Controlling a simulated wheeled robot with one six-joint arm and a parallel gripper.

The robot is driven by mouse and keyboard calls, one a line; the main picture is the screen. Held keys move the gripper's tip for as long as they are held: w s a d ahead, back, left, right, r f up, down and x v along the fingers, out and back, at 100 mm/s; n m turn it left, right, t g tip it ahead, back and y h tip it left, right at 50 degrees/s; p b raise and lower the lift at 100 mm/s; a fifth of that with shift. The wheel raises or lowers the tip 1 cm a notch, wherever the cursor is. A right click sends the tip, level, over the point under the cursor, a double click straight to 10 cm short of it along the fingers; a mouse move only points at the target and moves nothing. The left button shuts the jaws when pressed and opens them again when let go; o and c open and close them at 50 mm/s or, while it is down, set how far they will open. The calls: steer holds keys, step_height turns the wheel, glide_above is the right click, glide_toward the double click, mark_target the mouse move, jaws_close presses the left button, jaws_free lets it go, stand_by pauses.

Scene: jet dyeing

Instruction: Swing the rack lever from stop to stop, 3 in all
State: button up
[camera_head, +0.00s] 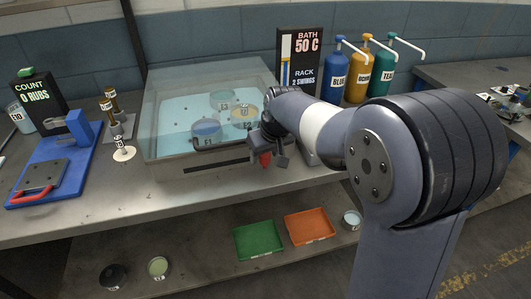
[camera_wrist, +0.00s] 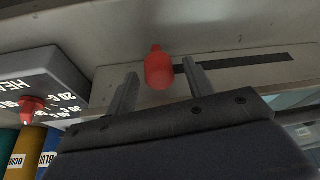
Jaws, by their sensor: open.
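The rack lever's red knob (camera_head: 265,160) shows at the front right of the water bath (camera_head: 165,148), beside the dark slot (camera_head: 205,168) in its front panel. My gripper (camera_head: 273,153) is at the knob, with the jaws apart. In the wrist view the red knob (camera_wrist: 159,68) appears between the two open fingers (camera_wrist: 161,78), with a gap visible on each side. The slot (camera_wrist: 245,64) runs to the right of the knob there. The lever's shaft is hidden.
A heater control box (camera_wrist: 40,80) with its own red dial (camera_wrist: 32,108) sits close to the left in the wrist view. Blue (camera_head: 335,75), ochre (camera_head: 358,75) and teal (camera_head: 381,75) pump bottles stand behind my arm. Beakers (camera_head: 206,130) sit in the bath.

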jaws_close()
stand_by(0.6)
